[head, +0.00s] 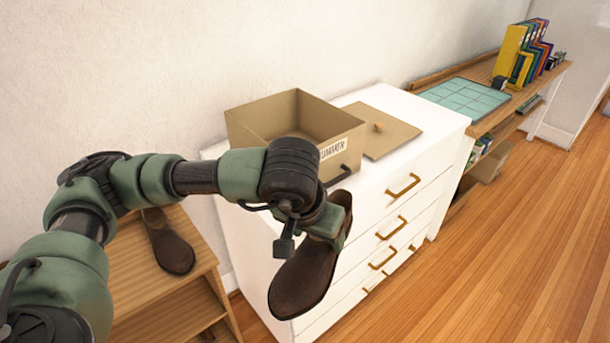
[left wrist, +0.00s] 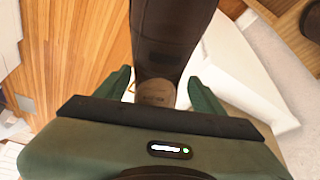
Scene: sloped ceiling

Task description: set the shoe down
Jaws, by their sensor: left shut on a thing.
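My left gripper (head: 328,222) is shut on a brown shoe (head: 308,270). The shoe hangs in the air in front of the white dresser, tilted with its toe low and toward the camera. In the left wrist view the shoe (left wrist: 170,40) sits between the two green fingers (left wrist: 158,90), its pale insole showing. A second brown shoe (head: 170,246) stands on the wooden shelf unit (head: 195,225) at the left, partly behind my arm. My right gripper is not in view.
The white dresser (head: 440,125) carries an open cardboard box (head: 243,125) with a label and a cardboard lid (head: 385,118). Beyond it, a wooden desk (head: 480,72) holds a teal mat (head: 465,97) and several binders (head: 510,50). Wooden floor (head: 520,230) lies clear at right.

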